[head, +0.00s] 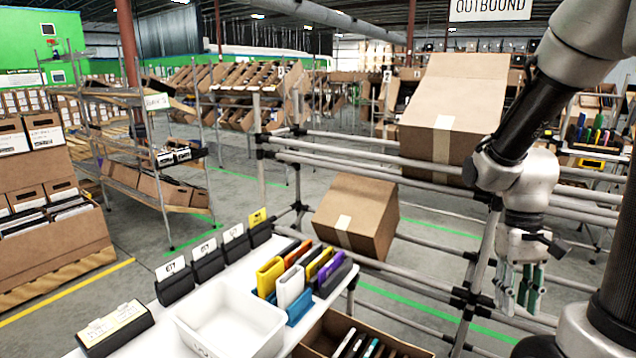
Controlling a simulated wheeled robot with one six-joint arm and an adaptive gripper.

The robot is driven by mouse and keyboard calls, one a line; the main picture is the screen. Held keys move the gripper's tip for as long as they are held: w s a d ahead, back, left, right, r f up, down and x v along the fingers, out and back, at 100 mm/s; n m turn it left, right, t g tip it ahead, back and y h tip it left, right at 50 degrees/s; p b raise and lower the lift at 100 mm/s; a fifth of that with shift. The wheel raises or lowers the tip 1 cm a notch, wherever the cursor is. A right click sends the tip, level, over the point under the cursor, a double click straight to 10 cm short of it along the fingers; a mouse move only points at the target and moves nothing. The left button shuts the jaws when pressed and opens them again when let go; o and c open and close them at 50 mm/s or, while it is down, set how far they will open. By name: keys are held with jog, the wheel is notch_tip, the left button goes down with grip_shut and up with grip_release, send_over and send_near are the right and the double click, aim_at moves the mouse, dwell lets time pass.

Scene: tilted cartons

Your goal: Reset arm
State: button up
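My arm comes in from the upper right and bends down, with my gripper (522,298) hanging at the right side, fingers pointing down. Narrow grey and teal finger parts show at its end. They are small and overlap, so I cannot tell how far apart they are or whether anything is between them. My gripper appears in front of the pipe rack (420,165) and to the right of the white table.
Two tilted cartons rest on the rack, one upper (455,105) and one lower (350,220). The white table holds a white bin (230,325), colored upright items (292,280) and several black label holders (207,262). An open carton (312,345) stands at the bottom.

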jog(key=s+a+r+t, duration=0.1)
jog(key=r+t, duration=0.2)
jog(key=r, duration=0.4)
jog(key=s+a+r+n+t, duration=0.1)
jog(key=r+t, duration=0.3)
jog(key=r, duration=0.4)
jog(key=shift+s+a+r, duration=0.3)
jog(key=shift+s+a, duration=0.35)
jog(key=shift+s, duration=0.15)
jog(key=shift+a, duration=0.15)
